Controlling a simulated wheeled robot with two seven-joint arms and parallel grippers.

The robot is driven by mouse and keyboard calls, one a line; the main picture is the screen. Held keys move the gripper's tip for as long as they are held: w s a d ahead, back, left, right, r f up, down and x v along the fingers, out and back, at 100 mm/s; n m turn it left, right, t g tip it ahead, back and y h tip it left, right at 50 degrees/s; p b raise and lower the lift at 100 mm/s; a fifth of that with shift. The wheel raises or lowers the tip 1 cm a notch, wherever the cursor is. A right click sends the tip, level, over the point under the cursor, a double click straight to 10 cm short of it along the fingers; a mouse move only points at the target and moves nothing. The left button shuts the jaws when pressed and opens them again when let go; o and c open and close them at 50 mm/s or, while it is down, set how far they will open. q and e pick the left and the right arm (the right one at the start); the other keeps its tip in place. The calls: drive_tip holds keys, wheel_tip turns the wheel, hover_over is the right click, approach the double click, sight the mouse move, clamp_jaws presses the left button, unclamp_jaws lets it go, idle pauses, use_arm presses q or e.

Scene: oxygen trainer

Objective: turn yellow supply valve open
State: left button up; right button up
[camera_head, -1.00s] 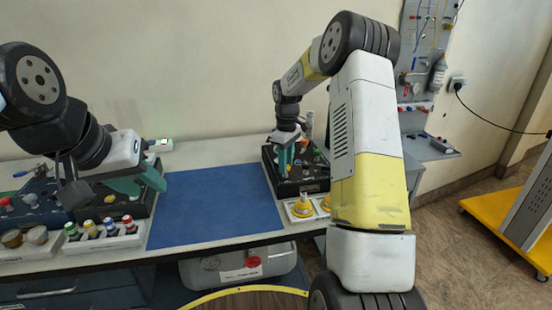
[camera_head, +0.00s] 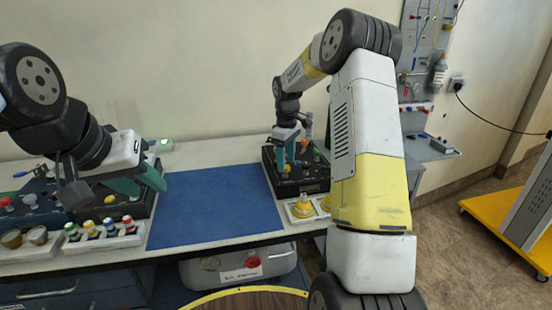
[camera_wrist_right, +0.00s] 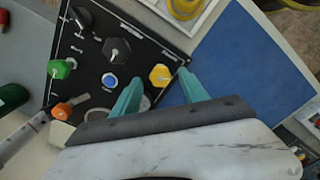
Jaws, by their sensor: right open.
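The yellow supply valve is a yellow knob (camera_wrist_right: 160,76) on a black panel (camera_wrist_right: 88,45) in the right wrist view. It also shows small in the head view (camera_head: 287,168), near the panel's left side. My right gripper (camera_head: 285,158) is above it, pointing down, with teal fingers apart and nothing held. In the wrist view the knob appears between the two fingertips (camera_wrist_right: 159,80); contact cannot be told. My left gripper (camera_head: 149,190) is above the left part of the bench, its teal fingers apart and seemingly empty.
Green (camera_wrist_right: 61,69), black (camera_wrist_right: 117,50), blue (camera_wrist_right: 110,80) and orange (camera_wrist_right: 62,110) controls share the panel. A white tray with yellow parts (camera_head: 301,208) stands in front. The blue mat (camera_head: 215,205) is clear. Colored bottles stand in a left tray (camera_head: 105,241).

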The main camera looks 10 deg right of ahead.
sight(286, 166)
wheel_tip(286, 166, up, 6)
drive_tip(key=shift+f, duration=0.15)
drive_tip(key=shift+r, duration=0.45)
drive_tip(key=shift+r, duration=0.2)
drive_tip(key=s+a+r+m+t, duration=0.3)
drive_tip(key=s+r+m, duration=0.1)
drive_tip(key=s+r, duration=0.95)
drive_tip(key=s+a+f+m+t+y, duration=0.1)
drive_tip(key=s+m, duration=0.1)
drive_tip(key=s, duration=0.7)
drive_tip(key=s+a+f+m+t+y, duration=0.1)
drive_tip(key=s+m+t, duration=0.1)
drive_tip(key=s, duration=0.8)
drive_tip(key=shift+s+f+m, duration=0.2)
drive_tip(key=shift+s+m, duration=0.1)
drive_tip(key=shift+m, duration=0.2)
